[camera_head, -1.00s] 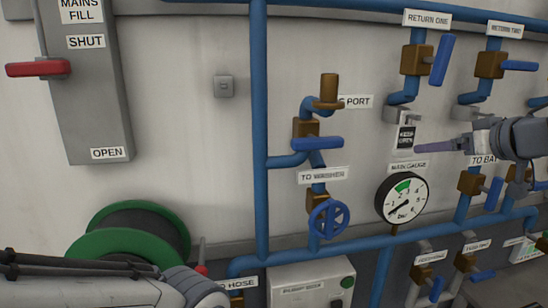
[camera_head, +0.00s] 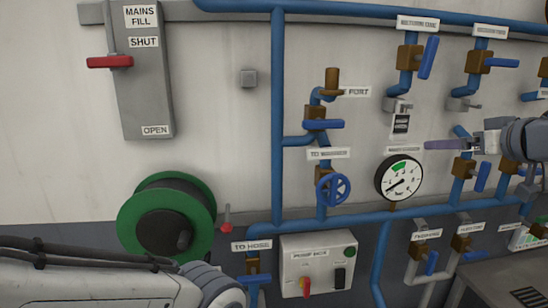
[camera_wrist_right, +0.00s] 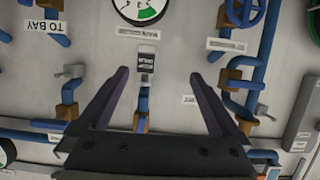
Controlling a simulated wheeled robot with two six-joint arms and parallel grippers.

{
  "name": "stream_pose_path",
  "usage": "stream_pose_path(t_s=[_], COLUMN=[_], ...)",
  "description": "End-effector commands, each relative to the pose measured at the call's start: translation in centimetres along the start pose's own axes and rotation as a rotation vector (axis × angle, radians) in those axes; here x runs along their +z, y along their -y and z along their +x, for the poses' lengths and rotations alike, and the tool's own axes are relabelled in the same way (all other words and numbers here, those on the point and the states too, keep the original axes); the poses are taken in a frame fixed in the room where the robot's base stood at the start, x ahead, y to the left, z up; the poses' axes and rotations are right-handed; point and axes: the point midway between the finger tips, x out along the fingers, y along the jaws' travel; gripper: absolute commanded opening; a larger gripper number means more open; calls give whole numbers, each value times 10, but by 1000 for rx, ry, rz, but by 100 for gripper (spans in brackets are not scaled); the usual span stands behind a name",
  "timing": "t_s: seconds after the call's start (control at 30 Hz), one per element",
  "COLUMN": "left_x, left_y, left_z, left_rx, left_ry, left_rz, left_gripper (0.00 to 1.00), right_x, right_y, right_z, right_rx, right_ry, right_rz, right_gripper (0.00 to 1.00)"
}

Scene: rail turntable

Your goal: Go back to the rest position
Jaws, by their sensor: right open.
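My right gripper (camera_head: 440,145) comes in from the right edge, in front of the panel wall. Its purple-grey fingers point left, above and to the right of the round gauge (camera_head: 399,179). In the right wrist view its two fingers (camera_wrist_right: 159,74) stand wide apart with nothing between them. A small keyed tag plate on the wall (camera_wrist_right: 147,63) shows beyond the gap, and the gauge (camera_wrist_right: 142,8) is cut by the top edge. My left arm crosses the bottom left corner of the head view, and its gripper is out of the picture.
Blue pipes with brown valves (camera_head: 410,57) cover the wall on the right. A green hose reel (camera_head: 166,221) stands at left, below the grey mains fill box (camera_head: 143,90) with its red lever up at SHUT. A pump box (camera_head: 318,264) and a grey bench (camera_head: 505,285) are low down.

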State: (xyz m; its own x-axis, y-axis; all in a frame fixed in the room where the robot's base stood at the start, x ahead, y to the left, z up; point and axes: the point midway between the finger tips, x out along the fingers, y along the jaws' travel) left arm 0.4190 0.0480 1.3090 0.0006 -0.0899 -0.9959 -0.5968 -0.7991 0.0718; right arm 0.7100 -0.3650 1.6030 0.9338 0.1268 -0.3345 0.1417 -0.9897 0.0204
Motion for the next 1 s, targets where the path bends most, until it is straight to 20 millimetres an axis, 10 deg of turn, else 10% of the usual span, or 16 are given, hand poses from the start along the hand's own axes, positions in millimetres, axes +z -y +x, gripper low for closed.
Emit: stream_pose_path(t_s=[0.57, 0.77, 1.0], left_x=[3, 5, 7], left_y=[4, 7, 9], left_z=[54, 92, 124], left_rx=[0, 0, 0], left_ry=[0, 1, 1], left_rz=[-1, -2, -3], left_gripper=[52, 52, 52], right_x=[38, 147, 301], right_y=[93, 172, 263], right_z=[81, 108, 81], right_rx=[83, 118, 26], right_ry=[-136, 67, 474], right_rz=[-20, -6, -84], right_gripper=[99, 99, 99])
